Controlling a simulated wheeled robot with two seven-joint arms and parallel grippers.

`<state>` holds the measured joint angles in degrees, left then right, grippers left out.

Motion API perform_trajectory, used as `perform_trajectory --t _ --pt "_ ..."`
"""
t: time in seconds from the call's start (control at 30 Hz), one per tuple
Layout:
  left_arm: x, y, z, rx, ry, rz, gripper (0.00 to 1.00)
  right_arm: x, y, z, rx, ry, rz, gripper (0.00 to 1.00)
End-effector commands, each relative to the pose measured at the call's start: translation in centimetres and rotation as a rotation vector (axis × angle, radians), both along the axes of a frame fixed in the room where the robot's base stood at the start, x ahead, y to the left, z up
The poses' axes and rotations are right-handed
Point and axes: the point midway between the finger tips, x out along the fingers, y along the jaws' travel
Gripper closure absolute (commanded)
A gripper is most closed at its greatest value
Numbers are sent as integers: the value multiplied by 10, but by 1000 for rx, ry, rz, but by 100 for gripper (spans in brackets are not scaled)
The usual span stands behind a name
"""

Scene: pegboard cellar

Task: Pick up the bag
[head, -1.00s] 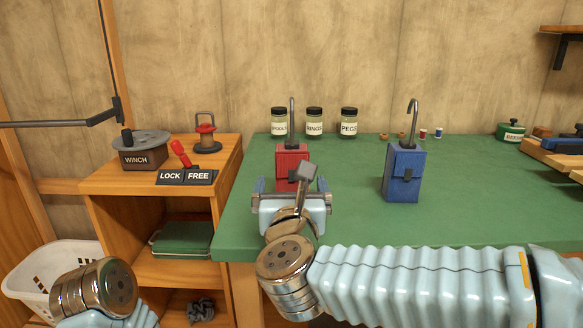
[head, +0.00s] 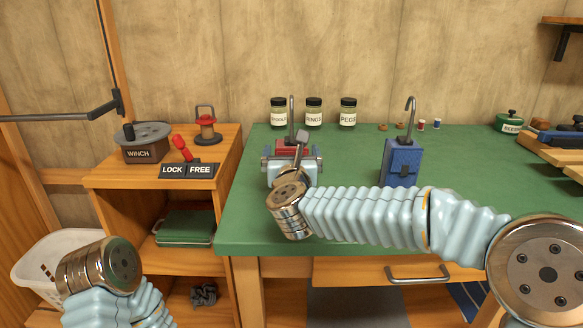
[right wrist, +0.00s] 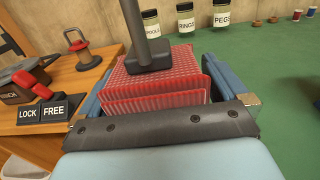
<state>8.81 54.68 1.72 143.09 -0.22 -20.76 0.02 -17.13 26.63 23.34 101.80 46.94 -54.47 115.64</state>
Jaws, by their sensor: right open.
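A red bag (head: 297,146) with an upright grey hook stands near the left end of the green table; the gripper partly hides it. In the right wrist view the red bag (right wrist: 160,75) looks ribbed, with a dark post on top. My right gripper (head: 292,161) is open, with its blue fingers on either side of the red bag; it also shows in the right wrist view (right wrist: 162,72). Whether the fingers touch it I cannot tell. A blue bag (head: 402,163) with a grey hook stands to the right. My left gripper is out of view.
Three labelled jars (head: 314,112) stand behind the red bag. Left of the green table (head: 455,180) is a wooden shelf unit (head: 228,150) with a winch (head: 146,148) and a red lever (head: 182,148). A white basket (head: 35,265) stands at lower left.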

Motion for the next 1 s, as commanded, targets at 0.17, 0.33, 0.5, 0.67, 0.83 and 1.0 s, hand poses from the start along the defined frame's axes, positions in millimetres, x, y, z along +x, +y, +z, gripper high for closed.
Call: perform_trajectory --t 0.17,0.33,0.5,0.67,0.83,1.0 --pt "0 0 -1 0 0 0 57 0 0 0 0 0 0 5" --pt "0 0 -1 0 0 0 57 0 0 0 0 0 0 31" --pt "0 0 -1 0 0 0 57 0 0 0 0 0 0 56" --pt "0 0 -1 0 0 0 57 0 0 0 0 -1 -1 56" --pt "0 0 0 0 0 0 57 0 0 5 1 -2 -2 56" --pt "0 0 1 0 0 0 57 0 -1 27 3 -3 -2 56"
